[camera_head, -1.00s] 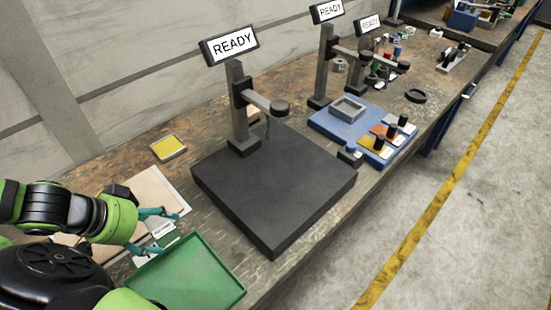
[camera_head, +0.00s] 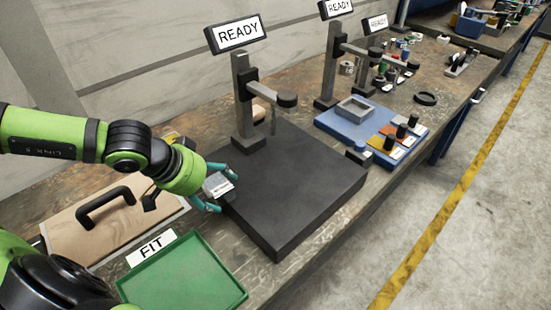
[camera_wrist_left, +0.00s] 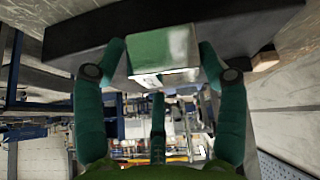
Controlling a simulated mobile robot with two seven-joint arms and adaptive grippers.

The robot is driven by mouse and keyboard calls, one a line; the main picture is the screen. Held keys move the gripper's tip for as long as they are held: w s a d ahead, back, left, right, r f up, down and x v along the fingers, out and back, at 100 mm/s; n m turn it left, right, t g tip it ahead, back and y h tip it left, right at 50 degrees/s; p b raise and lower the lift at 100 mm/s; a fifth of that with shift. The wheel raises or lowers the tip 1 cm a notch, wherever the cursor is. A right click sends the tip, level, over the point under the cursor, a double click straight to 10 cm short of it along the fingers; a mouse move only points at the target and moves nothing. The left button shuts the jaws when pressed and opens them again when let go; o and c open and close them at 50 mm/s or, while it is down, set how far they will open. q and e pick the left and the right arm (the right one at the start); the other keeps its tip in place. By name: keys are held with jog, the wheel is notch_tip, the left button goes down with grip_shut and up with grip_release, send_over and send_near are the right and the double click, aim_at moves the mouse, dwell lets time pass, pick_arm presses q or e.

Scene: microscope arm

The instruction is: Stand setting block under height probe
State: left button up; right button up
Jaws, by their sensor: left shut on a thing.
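My left gripper (camera_head: 213,189) is shut on a small silver-grey block (camera_head: 217,185), at the left edge of the dark plate. In the left wrist view, the block (camera_wrist_left: 163,50) shows pale and greenish between the two teal fingers (camera_wrist_left: 162,62), with the dark plate beyond it. I cannot tell whether the block touches the plate. The height probe (camera_head: 287,99) is on a side arm of the grey column, above the far part of the plate (camera_head: 290,190). The plate below it looks bare. My right gripper is out of view.
A READY display (camera_head: 238,33) tops the column. A green tray (camera_head: 185,275) with a FIT label (camera_head: 151,248) lies at the front left, beside a tan case (camera_head: 110,225) with a black handle. A blue fixture (camera_head: 335,122) stands right of the plate.

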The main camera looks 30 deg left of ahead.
pick_arm(q)
jog(key=w, duration=0.2)
jog(key=w+d, duration=0.1)
jog(key=shift+w+d+r+p, duration=0.1)
jog(key=shift+r+p, duration=0.15)
jog(key=shift+p, duration=0.05)
jog(key=w+d+p, duration=0.1)
jog(key=w, duration=0.2)
jog(key=w+d+p, duration=0.1)
jog(key=w+p, duration=0.1)
jog(key=w+d+p, duration=0.1)
jog(key=w+p, duration=0.1)
jog(key=w, duration=0.1)
jog(key=shift+w+d, duration=0.2)
jog(key=shift+w, duration=0.15)
jog(key=shift+w+d+p, duration=0.25)
jog(key=shift+w+p, duration=0.15)
jog(key=shift+w, duration=0.2)
jog(key=w, duration=0.1)
jog(key=w+d, duration=0.1)
jog(key=w, duration=0.1)
jog(key=shift+d+p, duration=0.1)
jog(key=shift+p, duration=0.3)
jog(key=shift+f, duration=0.9)
jog(key=shift+s, duration=0.15)
